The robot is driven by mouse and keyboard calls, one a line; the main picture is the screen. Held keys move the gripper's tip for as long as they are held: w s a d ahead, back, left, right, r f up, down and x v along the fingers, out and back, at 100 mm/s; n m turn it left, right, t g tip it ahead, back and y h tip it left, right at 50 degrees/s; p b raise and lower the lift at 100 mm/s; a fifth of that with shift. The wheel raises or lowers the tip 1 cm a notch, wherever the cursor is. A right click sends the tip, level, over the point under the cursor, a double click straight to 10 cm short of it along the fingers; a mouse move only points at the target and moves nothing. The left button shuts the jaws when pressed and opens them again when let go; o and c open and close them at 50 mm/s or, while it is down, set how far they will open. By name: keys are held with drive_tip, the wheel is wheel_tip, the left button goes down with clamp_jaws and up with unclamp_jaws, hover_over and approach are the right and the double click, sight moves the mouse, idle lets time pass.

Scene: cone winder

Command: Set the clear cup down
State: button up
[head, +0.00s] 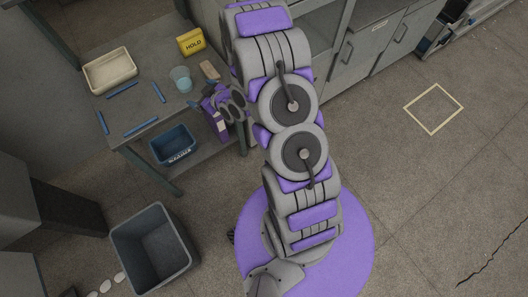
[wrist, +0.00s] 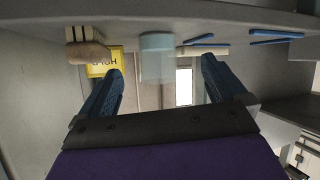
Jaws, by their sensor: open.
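The clear cup (head: 180,78) stands upright on the grey table (head: 140,112), with a pale blue tint in it. It also shows in the wrist view as a pale blue shape (wrist: 157,45), in the gap between the fingertips and beyond them. My gripper (wrist: 160,66) is open, with its two dark blue fingers spread and nothing between them. In the head view my gripper (head: 208,99) is at the table's right edge, to the right of and below the cup, apparently apart from it. Its fingertips are partly hidden there.
A yellow HOLD block (head: 191,42) stands behind the cup, and a wooden-looking piece (head: 210,70) lies right of it. A cream tray (head: 109,88) and several blue strips lie on the left. A blue bin (head: 174,147) sits below; a grey bin (head: 155,250) stands on the floor.

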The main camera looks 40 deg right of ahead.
drive_tip(key=s+d+r+m+g+h, duration=0.3)
drive_tip(key=s+r+g, duration=0.4)
drive_tip(key=s+r, duration=0.6)
drive_tip(key=s+a+r+g, duration=0.1)
drive_tip(key=s+r, duration=0.3)
drive_tip(key=s, duration=0.5)
drive_tip(key=s+a+r+m+g, duration=0.1)
drive_tip(key=s+a+r+g, duration=0.1)
drive_tip(key=s, duration=0.8)
drive_tip(key=s+a+r+g, duration=0.2)
drive_tip(key=s+r+g, duration=0.2)
drive_tip(key=s+r, duration=0.3)
drive_tip(key=s, duration=0.2)
drive_tip(key=shift+s+m, duration=0.3)
drive_tip(key=shift+s, duration=0.05)
